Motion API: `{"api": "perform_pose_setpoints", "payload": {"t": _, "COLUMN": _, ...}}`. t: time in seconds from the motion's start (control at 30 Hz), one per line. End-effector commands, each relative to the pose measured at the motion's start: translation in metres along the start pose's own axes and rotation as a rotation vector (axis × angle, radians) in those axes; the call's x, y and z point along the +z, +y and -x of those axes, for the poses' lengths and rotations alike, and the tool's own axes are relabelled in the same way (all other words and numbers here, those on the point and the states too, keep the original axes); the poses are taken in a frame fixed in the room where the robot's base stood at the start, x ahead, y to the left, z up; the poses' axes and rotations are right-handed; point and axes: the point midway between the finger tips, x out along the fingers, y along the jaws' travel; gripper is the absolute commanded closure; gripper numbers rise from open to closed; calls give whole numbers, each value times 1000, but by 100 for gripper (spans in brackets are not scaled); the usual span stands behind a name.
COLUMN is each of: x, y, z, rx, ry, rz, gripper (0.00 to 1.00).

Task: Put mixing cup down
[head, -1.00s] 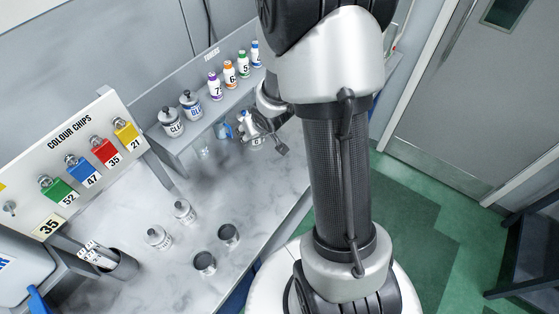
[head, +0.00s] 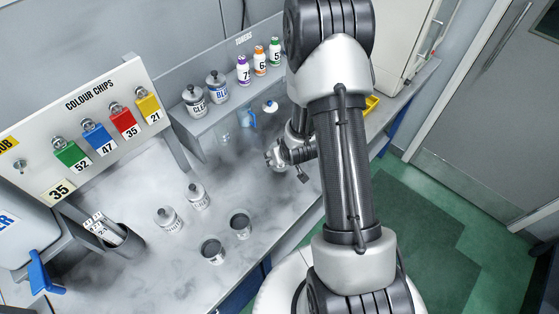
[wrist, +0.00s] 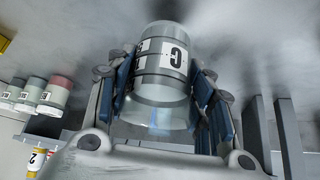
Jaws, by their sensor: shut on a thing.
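My gripper (head: 280,157) is low over the marble bench in the head view, beyond two dark-topped cups. In the wrist view its blue-padded fingers (wrist: 166,112) are shut on both sides of a clear-walled cup (wrist: 164,118), which I take as the mixing cup. A grey cylinder with a white label reading "G" (wrist: 174,56) shows in or behind the clear wall; I cannot tell which. The held cup is hidden or too small to make out in the head view. Whether it touches the bench is not clear.
Two dark-topped cups (head: 239,224) and two white-labelled cans (head: 168,219) stand on the bench (head: 130,280). A colour chip board (head: 90,120) stands left.

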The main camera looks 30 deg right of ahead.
Motion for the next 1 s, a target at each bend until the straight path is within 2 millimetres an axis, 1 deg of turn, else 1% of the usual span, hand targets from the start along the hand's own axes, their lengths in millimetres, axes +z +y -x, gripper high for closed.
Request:
{"api": "perform_pose_setpoints", "payload": {"t": 0.03, "x": 6, "y": 0, "z": -9, "rx": -1, "ry": -3, "rz": 0, "gripper": 82}}
{"api": "perform_pose_setpoints", "payload": {"t": 0.13, "x": 12, "y": 0, "z": -19, "rx": -1, "ry": -1, "rz": 2, "gripper": 82}}
{"api": "perform_pose_setpoints", "payload": {"t": 0.37, "x": 12, "y": 0, "z": -19, "rx": 0, "ry": 2, "rz": 1, "gripper": 82}}
{"api": "perform_pose_setpoints", "payload": {"t": 0.53, "x": 14, "y": 0, "z": -23, "rx": 0, "ry": 1, "rz": 1, "gripper": 82}}
{"api": "perform_pose_setpoints", "payload": {"t": 0.57, "x": 14, "y": 0, "z": -22, "rx": 0, "ry": 0, "rz": 1, "gripper": 50}}
{"api": "perform_pose_setpoints", "payload": {"t": 0.83, "x": 14, "y": 0, "z": -22, "rx": 0, "ry": 0, "rz": 1, "gripper": 32}}
{"api": "perform_pose_setpoints", "payload": {"t": 1.0, "x": 14, "y": 0, "z": -22, "rx": 0, "ry": 0, "rz": 1, "gripper": 32}}
